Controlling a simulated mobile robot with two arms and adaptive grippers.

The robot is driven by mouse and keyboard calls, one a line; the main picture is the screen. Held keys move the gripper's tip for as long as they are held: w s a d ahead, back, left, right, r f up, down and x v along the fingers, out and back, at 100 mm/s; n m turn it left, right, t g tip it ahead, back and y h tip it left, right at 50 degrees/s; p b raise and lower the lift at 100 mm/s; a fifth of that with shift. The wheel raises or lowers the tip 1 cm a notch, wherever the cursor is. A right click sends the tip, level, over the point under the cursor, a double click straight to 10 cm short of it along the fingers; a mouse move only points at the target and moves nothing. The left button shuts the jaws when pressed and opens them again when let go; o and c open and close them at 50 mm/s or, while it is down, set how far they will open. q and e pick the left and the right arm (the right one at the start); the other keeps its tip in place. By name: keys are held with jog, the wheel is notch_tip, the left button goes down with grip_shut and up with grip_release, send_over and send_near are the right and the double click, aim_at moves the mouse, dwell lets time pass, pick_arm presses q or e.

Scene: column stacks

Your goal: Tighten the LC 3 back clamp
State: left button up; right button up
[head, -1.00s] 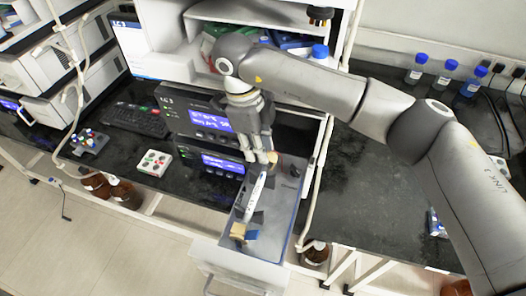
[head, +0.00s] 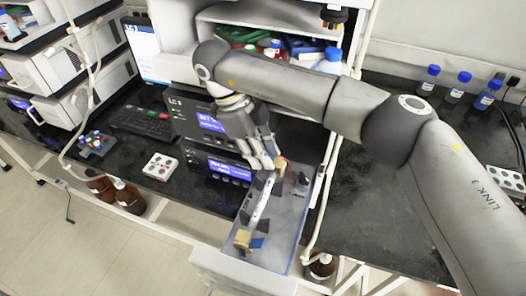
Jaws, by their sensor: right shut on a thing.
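The LC 3 unit (head: 190,112) has lit blue screens and a grey tray (head: 285,225) pulled out in front. A slim white column (head: 262,197) lies lengthwise in the tray between dark holders. The back clamp (head: 282,163), with a tan knob, is at the column's far end, partly hidden by my fingers. A tan and blue front clamp (head: 243,239) is at the near end. My right gripper (head: 272,162) reaches down from above, shut on the back clamp's knob. My left gripper is not in view.
A keyboard (head: 142,122) and a white button box (head: 160,167) are left of the unit. Blue-capped bottles (head: 457,86) stand at the back right. A pale tube runs down just right of the tray. The bench farther right is mostly clear.

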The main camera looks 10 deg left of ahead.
jog(key=o, duration=0.9)
jog(key=shift+w+f, duration=0.1)
jog(key=shift+c, duration=0.2)
jog(key=v, duration=0.7)
jog(key=shift+r, duration=0.25)
jog(key=shift+a, duration=0.15)
